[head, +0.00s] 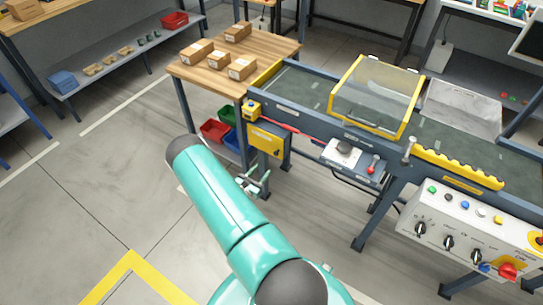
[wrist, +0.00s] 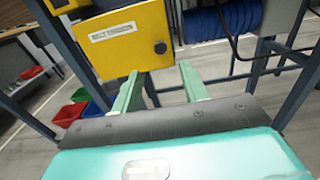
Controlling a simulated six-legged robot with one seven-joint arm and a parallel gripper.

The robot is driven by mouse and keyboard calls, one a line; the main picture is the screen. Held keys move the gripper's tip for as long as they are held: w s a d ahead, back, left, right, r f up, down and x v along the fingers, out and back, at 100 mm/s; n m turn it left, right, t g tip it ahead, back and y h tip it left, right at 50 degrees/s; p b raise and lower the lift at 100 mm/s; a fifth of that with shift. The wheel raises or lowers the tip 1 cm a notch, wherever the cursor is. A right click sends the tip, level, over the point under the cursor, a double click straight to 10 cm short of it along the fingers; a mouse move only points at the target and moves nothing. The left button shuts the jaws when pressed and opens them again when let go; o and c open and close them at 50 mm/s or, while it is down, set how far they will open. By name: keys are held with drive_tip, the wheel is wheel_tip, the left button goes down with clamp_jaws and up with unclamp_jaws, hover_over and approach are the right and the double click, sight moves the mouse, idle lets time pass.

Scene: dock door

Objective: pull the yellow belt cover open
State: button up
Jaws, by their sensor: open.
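The yellow belt cover (head: 411,118) is a yellow frame with clear panels, set over the conveyor belt in the head view. It appears down over the belt. My gripper (head: 258,183) is low in front of the conveyor's left end, well left of the cover and below it, touching nothing that I can see. In the wrist view my gripper (wrist: 160,84) shows two pale green fingers spread apart with nothing between them. The cover is out of the wrist view.
A yellow box (head: 266,140) hangs under the conveyor's left end; it also shows in the wrist view (wrist: 125,40). A control panel (head: 470,235) stands at right. A wooden table (head: 205,75) holds several cartons. Open floor (head: 90,190) lies left.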

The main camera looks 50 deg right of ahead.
sight(275, 154)
drive_tip(key=d, duration=1)
drive_tip(key=shift+w+d, duration=0.15)
drive_tip(key=shift+w, duration=0.25)
clamp_jaws()
